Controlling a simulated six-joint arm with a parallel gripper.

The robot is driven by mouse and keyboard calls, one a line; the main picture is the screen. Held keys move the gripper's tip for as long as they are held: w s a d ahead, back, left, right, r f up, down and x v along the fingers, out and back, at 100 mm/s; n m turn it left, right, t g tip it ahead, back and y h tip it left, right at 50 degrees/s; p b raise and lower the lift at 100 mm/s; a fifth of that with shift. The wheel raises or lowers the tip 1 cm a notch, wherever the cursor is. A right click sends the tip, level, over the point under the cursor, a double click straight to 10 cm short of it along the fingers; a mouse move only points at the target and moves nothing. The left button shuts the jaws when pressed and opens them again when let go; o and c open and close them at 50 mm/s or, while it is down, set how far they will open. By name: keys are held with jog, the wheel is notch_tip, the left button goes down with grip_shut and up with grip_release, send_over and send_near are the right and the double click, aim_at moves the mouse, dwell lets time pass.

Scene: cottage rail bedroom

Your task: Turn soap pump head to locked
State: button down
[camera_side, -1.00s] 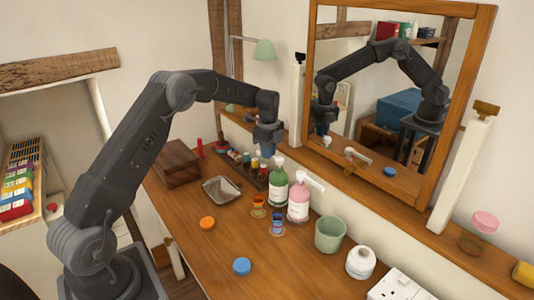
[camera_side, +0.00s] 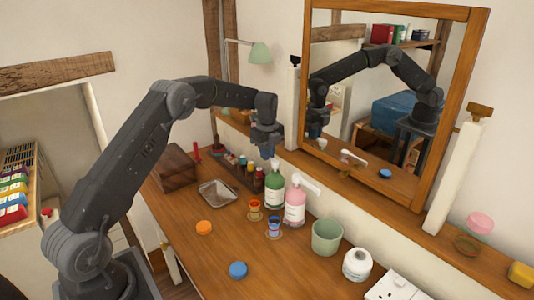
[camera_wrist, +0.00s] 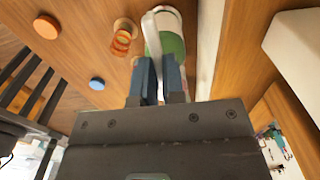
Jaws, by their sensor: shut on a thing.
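A green soap bottle (camera_side: 274,192) with a white label stands upright on the wooden dresser top. Its white pump head (camera_side: 275,163) is at the tips of my gripper (camera_side: 268,152), which hangs over it from above. In the wrist view the two blue fingers of my gripper (camera_wrist: 159,82) are shut on the white pump head (camera_wrist: 158,62), with the green bottle (camera_wrist: 174,45) beyond. The spout points toward the top of that picture. No lock mark is readable. A pink bottle (camera_side: 294,208) with a white pump stands just right of the green one.
Two small glass-like items, orange (camera_side: 255,205) and blue (camera_side: 274,226), stand close in front. A green cup (camera_side: 326,236), white jar (camera_side: 358,264) and metal tray (camera_side: 217,193) are nearby. The mirror (camera_side: 380,100) rises behind. The front middle of the dresser is mostly clear.

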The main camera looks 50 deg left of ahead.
jog(key=c, duration=1.2)
grip_release()
jog(key=shift+r, duration=0.1)
notch_tip(320, 180, up, 14)
jog(key=shift+f, duration=0.2)
